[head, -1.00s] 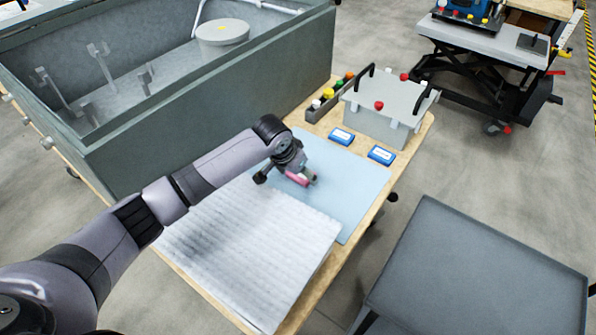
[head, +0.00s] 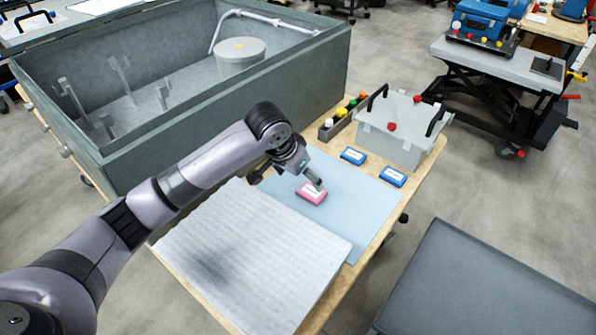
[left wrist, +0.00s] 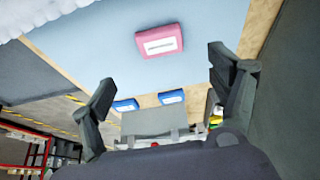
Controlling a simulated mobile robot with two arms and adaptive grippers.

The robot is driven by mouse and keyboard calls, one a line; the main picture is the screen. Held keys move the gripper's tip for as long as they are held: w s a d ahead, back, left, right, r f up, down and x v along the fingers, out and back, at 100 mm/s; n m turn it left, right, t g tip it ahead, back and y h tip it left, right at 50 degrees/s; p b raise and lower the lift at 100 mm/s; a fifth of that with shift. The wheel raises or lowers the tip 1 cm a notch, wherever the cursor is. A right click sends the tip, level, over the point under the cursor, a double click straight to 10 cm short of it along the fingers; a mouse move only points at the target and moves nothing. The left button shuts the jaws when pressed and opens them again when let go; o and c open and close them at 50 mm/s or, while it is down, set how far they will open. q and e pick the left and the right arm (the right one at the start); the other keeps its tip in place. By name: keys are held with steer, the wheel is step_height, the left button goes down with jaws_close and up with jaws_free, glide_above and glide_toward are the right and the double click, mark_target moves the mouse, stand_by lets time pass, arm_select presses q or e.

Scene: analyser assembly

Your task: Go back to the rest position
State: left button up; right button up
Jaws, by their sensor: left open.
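My left gripper (head: 286,180) is open and empty above the light blue mat (head: 346,190) on the wooden table. A pink box with a white label (head: 311,193) lies flat on the mat just to the right of the gripper, apart from it. The pink box also shows in the left wrist view (left wrist: 159,41), beyond the spread fingers (left wrist: 160,92). My right gripper is in neither view.
Two blue boxes (head: 353,156) (head: 393,177) lie by a grey lidded case (head: 396,145). A rack of coloured caps (head: 340,122) stands beside it. A white textured pad (head: 250,255) covers the near table. A large grey open tank (head: 215,130) stands behind, left. A dark grey surface (head: 480,285) is at right.

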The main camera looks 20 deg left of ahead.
arm_select(q)
steer(key=shift+v, duration=1)
